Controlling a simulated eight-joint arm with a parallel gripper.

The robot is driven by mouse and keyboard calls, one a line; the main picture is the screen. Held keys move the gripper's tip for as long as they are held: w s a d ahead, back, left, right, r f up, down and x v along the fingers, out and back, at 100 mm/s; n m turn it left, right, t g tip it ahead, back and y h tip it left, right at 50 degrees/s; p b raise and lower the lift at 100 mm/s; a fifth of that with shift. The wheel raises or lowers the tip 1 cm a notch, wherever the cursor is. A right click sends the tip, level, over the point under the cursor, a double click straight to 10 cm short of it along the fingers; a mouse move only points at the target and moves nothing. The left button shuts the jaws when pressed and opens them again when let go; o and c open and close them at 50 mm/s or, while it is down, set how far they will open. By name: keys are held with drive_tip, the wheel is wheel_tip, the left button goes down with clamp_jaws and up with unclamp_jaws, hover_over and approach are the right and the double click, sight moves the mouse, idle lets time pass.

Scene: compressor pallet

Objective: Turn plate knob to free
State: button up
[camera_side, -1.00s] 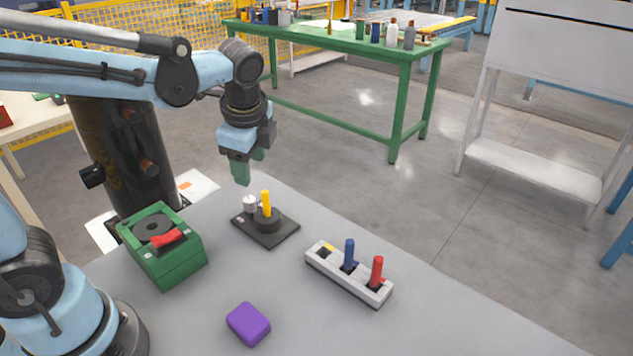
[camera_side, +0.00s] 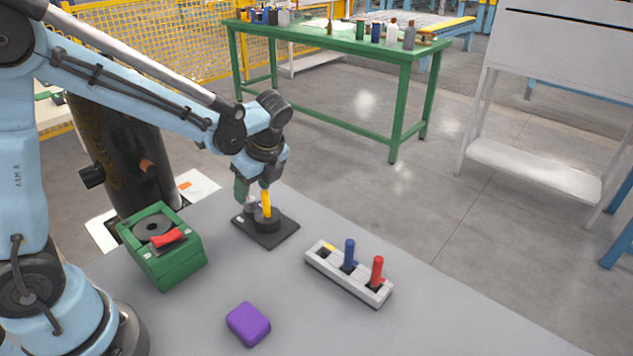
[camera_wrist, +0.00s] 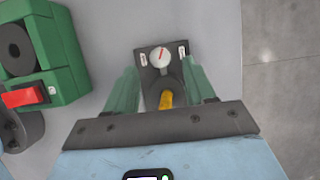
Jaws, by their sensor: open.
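The plate knob (camera_wrist: 161,56) is a small round white dial with a red pointer line, set on a dark plate (camera_side: 279,232). In the wrist view the line points up and slightly right. A pale label (camera_wrist: 183,49) sits at the right of the knob and another at its left; their writing is too small to read. A yellow peg (camera_wrist: 166,99) stands upright in a dark round collar beside the knob. My gripper (camera_wrist: 160,75) is open, its green fingers to either side of the knob and peg. In the side view the gripper (camera_side: 252,191) is low over the plate and partly hides the knob.
A green box (camera_side: 167,262) with a red switch (camera_side: 168,238) stands left of the plate. A white holder (camera_side: 342,283) with a blue peg (camera_side: 349,253) and a red peg (camera_side: 377,271) is at the right. A purple block (camera_side: 248,323) lies in front. The tabletop between is clear.

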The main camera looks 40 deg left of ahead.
sight(250, 199)
drive_tip(key=shift+x, duration=2)
clamp_jaws()
drive_tip(key=n+g, duration=0.1)
drive_tip(key=n, duration=0.3)
drive_tip(key=shift+w+n+g, duration=0.15)
drive_tip(key=shift+n+g, duration=0.25)
unclamp_jaws()
drive_tip(key=v, duration=1.2)
drive_tip(key=shift+a+r, duration=0.2)
drive_tip(key=shift+a, duration=0.1)
